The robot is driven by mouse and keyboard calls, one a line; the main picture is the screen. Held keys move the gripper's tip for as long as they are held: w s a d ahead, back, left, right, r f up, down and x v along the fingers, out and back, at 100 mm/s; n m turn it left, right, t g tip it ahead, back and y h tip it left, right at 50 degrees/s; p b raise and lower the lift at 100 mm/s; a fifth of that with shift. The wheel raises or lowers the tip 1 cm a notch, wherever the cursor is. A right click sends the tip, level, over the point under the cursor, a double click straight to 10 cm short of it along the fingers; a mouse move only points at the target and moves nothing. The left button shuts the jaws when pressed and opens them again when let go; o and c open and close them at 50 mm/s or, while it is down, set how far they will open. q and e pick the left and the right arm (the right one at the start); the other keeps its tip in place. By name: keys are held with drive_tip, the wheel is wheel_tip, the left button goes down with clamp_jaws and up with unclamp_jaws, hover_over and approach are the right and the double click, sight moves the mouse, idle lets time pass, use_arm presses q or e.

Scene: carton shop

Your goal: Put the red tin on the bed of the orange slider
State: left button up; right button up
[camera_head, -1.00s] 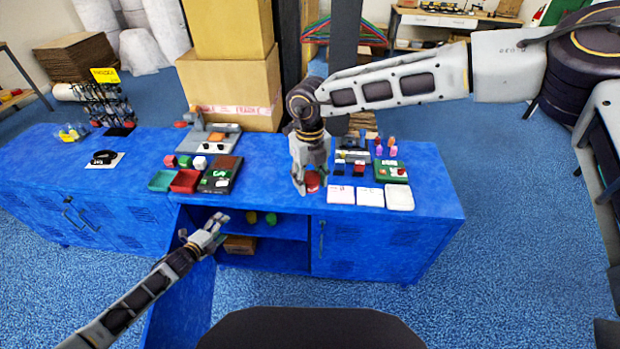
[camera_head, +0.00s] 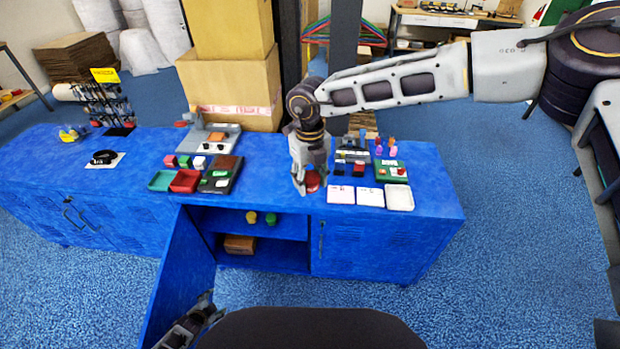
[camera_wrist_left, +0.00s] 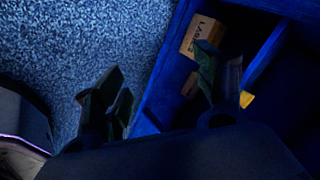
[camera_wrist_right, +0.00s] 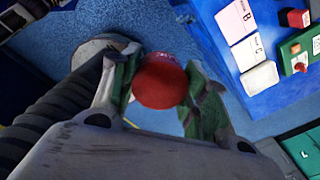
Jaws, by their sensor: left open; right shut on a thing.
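The red tin (camera_head: 312,184) is between the fingers of my right gripper (camera_head: 311,176), near the counter's front edge in the head view. The right wrist view shows the round red tin (camera_wrist_right: 160,80) gripped between both fingers. An orange block (camera_head: 216,136) sits on a grey fixture (camera_head: 190,140) at the back of the counter, left of my right gripper; this looks like the orange slider, but its bed is too small to make out. My left gripper (camera_head: 207,308) is low in front of the open cabinet. Its fingers stand apart and empty in the left wrist view (camera_wrist_left: 160,95).
The blue counter (camera_head: 270,180) carries teal and red trays (camera_head: 185,181), white cards (camera_head: 341,194) and a green board (camera_head: 391,172). An open cabinet door (camera_head: 180,270) juts forward. Inside are yellow and green tins (camera_head: 271,219) and a cardboard box (camera_head: 240,244). Large cartons (camera_head: 235,85) stand behind.

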use_arm(q)
drive_tip(key=s+d+f+n+g, duration=0.2)
drive_tip(key=s+f, duration=0.2)
drive_tip(key=s, duration=0.6)
drive_tip(key=s+d+f+n+g, duration=0.2)
drive_tip(key=s+f, duration=0.3)
drive_tip(key=s, duration=0.5)
drive_tip(key=s+d+f+n+g, duration=0.2)
drive_tip(key=s+f+n, duration=0.2)
drive_tip(key=s, duration=0.6)
drive_tip(key=shift+s+d+f+y, duration=0.3)
drive_tip(key=shift+s+d+f, duration=0.05)
drive_tip(key=shift+f, duration=0.05)
drive_tip(key=shift+r, duration=0.15)
